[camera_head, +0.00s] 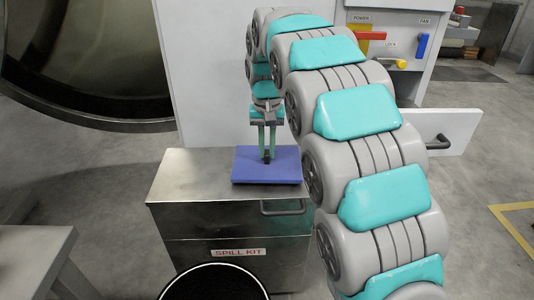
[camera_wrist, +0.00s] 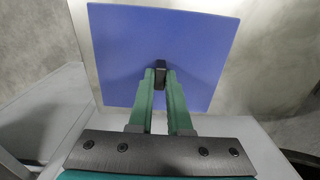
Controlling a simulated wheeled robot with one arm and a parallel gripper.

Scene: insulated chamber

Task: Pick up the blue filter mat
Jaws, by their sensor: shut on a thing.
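The blue filter mat (camera_head: 250,169) is a flat blue-violet square with a small dark grip tab at its middle. In the head view it is at the top of the metal spill kit box (camera_head: 172,182), near its right side; I cannot tell whether it touches the lid. My gripper (camera_head: 267,156) points down over it, its two green fingers shut on the dark tab. In the wrist view the mat (camera_wrist: 120,50) fills the upper middle, and my gripper (camera_wrist: 160,77) has its fingertips on either side of the tab.
A dark round bin (camera_head: 213,283) stands in front of the box. A grey table (camera_head: 35,250) is at the lower left. A large round door (camera_head: 80,60) is at the upper left.

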